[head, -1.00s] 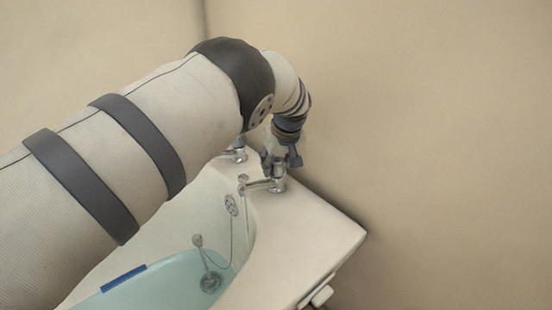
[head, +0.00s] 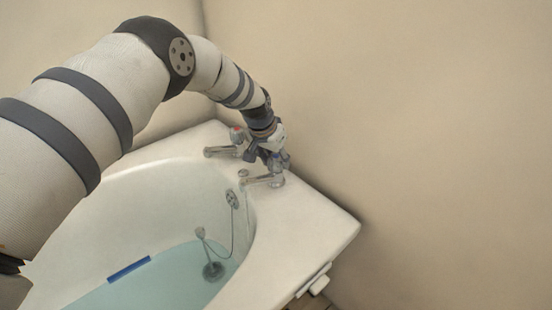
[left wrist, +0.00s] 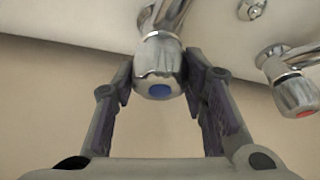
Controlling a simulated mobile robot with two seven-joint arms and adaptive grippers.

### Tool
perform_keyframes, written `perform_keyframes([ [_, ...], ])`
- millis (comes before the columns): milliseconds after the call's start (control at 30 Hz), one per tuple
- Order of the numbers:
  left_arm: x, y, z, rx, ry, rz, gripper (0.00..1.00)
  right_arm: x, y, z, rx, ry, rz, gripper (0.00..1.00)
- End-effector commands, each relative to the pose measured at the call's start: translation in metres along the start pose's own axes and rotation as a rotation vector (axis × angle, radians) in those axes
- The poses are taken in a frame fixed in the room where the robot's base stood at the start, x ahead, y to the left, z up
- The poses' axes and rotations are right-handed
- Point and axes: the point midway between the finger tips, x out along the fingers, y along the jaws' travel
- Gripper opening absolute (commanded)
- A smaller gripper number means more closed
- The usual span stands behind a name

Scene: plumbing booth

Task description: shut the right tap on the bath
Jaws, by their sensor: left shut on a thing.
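The right tap (head: 264,181) stands on the bath's (head: 296,229) corner ledge, its chrome spout pointing left over the basin. In the left wrist view its chrome handle (left wrist: 157,52) has a blue cap and sits between my left gripper's (left wrist: 157,85) two fingers. My left gripper (head: 274,160) is shut on this handle from above and partly hides it in the head view. A faint pale streak (head: 247,200) hangs below the spout, perhaps running water. My right gripper is not in view.
The left tap (head: 222,149), with a red cap, stands close behind and left of the gripper; it also shows in the left wrist view (left wrist: 293,92). Bluish water (head: 165,284) lies in the bath, with a plug on a chain (head: 200,233). Beige walls (head: 400,120) rise close behind the taps.

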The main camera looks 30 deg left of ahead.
Motion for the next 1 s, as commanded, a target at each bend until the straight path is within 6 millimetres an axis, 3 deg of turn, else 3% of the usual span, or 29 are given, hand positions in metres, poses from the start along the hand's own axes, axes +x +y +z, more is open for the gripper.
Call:
perform_keyframes([
  [600,0.006,0.000,0.003,0.516,-0.004,0.217,0.12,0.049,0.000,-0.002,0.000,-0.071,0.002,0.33],
  [1000,0.004,0.000,0.003,0.731,-0.005,0.304,0.12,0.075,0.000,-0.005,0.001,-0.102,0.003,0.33],
])
